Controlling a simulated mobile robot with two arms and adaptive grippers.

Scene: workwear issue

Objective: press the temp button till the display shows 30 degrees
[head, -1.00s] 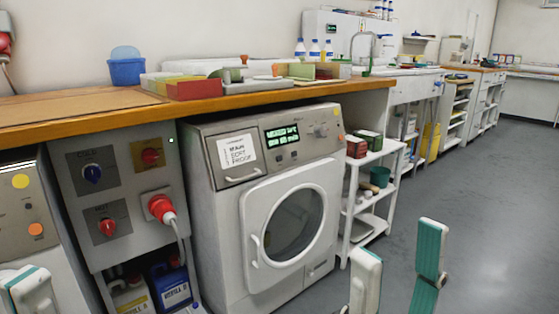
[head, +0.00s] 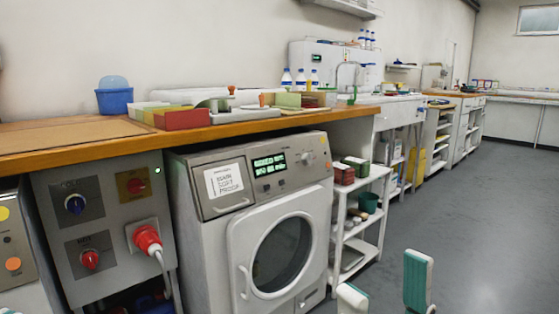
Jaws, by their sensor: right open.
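The white washing machine (head: 210,250) stands under the wooden counter, its round door shut. On its grey control panel, the small dark display (head: 269,164) shows two lines of green text, too blurred to read. Small buttons (head: 274,184) sit below the display, their labels illegible; I cannot tell which is the temp button. My right gripper (head: 386,289) is open and empty at the bottom right, in front of and below the panel, apart from the machine.
A grey switch box (head: 118,262) with knobs and a red plug stands left of the machine. A white shelf trolley (head: 338,235) stands right of it. The wooden counter (head: 245,127) overhangs the panel and carries trays and boxes. The floor (head: 470,220) at right is clear.

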